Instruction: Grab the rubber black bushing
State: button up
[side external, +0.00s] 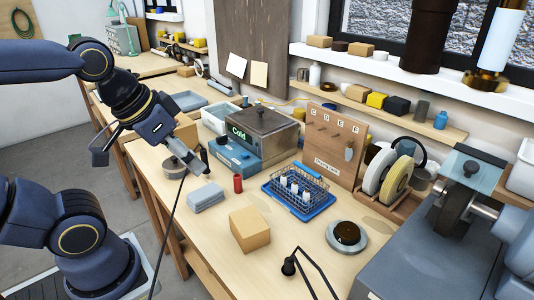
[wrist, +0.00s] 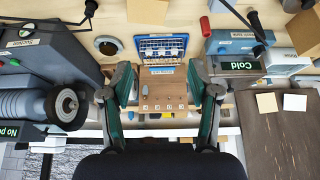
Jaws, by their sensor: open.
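I cannot tell for certain which thing is the rubber black bushing. The front fitting also seems to show at the top of the wrist view (wrist: 90,8).
A blue tray with a wire rack (side external: 300,192) stands mid-bench before a wooden hook board (side external: 334,143). A cardboard box (side external: 250,229), a round grey dish (side external: 347,238) and a red cylinder (side external: 238,184) stand nearby. A grinder-like machine (side external: 450,205) fills the right.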

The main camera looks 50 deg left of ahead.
jog(key=shift+c, duration=0.5)
notch_tip(320, 180, up, 2)
jog(key=w+r, duration=0.1)
jog(key=w, duration=0.1)
jog(key=m+g, duration=0.6)
jog(key=m, duration=0.1)
send_over(289, 261)
jog(key=f, duration=2)
jog(key=shift+w+d+f, duration=0.3)
jog(key=f, duration=0.5)
jog(key=shift+s+a+f, duration=0.25)
jog(key=shift+a+f, duration=0.05)
jog(key=shift+f, duration=0.05)
